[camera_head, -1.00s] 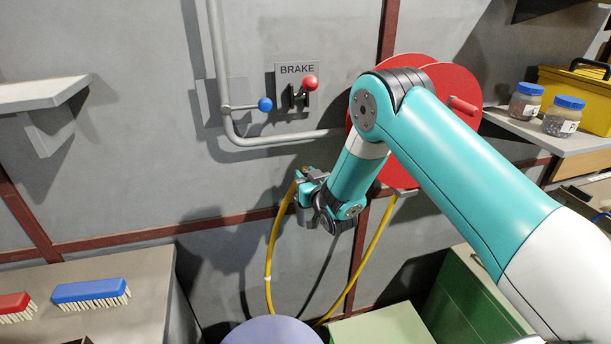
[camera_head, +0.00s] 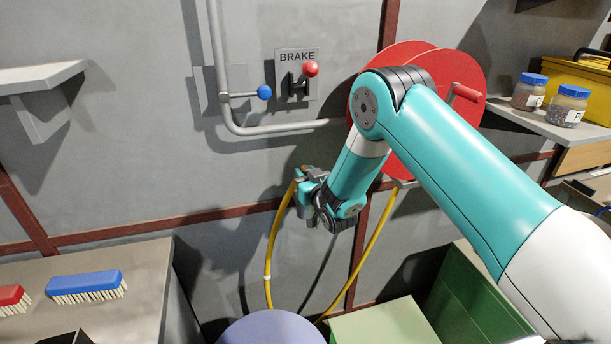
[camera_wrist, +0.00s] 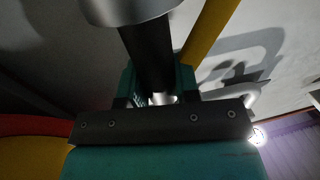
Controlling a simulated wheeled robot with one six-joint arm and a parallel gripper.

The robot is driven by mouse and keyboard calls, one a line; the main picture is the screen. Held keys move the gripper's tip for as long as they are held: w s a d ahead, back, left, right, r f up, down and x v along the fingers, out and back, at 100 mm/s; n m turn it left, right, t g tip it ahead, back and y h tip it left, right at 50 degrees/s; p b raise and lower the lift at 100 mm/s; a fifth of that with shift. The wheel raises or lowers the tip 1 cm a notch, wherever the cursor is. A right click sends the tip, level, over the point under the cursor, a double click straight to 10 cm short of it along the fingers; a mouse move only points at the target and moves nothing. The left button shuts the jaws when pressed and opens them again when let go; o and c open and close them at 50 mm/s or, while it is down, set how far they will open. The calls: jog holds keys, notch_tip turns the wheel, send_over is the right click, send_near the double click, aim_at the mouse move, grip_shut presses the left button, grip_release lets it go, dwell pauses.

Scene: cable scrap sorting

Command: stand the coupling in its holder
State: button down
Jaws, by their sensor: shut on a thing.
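My gripper (camera_head: 304,194) is in front of the grey wall, below the brake panel and left of the red reel. In the wrist view its teal fingers are shut on a dark cylinder with a wider grey end, which I take to be the coupling (camera_wrist: 150,55). A yellow cable (camera_wrist: 208,30) runs close beside it. In the head view the yellow cable (camera_head: 269,262) hangs from the gripper in a loop and rises toward the red reel (camera_head: 468,85). The coupling is mostly hidden there by the gripper. I cannot make out its holder in either view.
A brake panel with a red-knobbed lever (camera_head: 311,69) and a pipe with a blue-knobbed lever (camera_head: 264,92) are on the wall. Brushes lie on the left bench (camera_head: 148,275). A round purple-grey top (camera_head: 272,332) and green bins (camera_head: 385,328) stand below. Jars (camera_head: 568,105) stand on the right shelf.

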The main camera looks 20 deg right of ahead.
jog(key=shift+b, duration=0.4)
jog(key=c, duration=0.8)
grip_release()
jog(key=shift+s, duration=0.1)
jog(key=shift+s+f+b, duration=0.1)
jog(key=shift+b, duration=0.2)
jog(key=shift+s+f+b, duration=0.2)
jog(key=shift+s+b, duration=0.3)
jog(key=shift+b, duration=0.65)
jog(key=shift+s+d+r+b, duration=0.1)
jog(key=shift+s+d+b, duration=0.35)
jog(key=shift+s+b, duration=2.35)
jog(key=shift+s+d+r+b, duration=0.1)
jog(key=shift+s+d+b, duration=0.35)
jog(key=shift+s+b, duration=2.4)
jog(key=shift+s+d+r+b, duration=0.1)
jog(key=shift+s+d+b, duration=0.35)
jog(key=shift+s+b, duration=2.35)
jog(key=shift+w+b, duration=0.45)
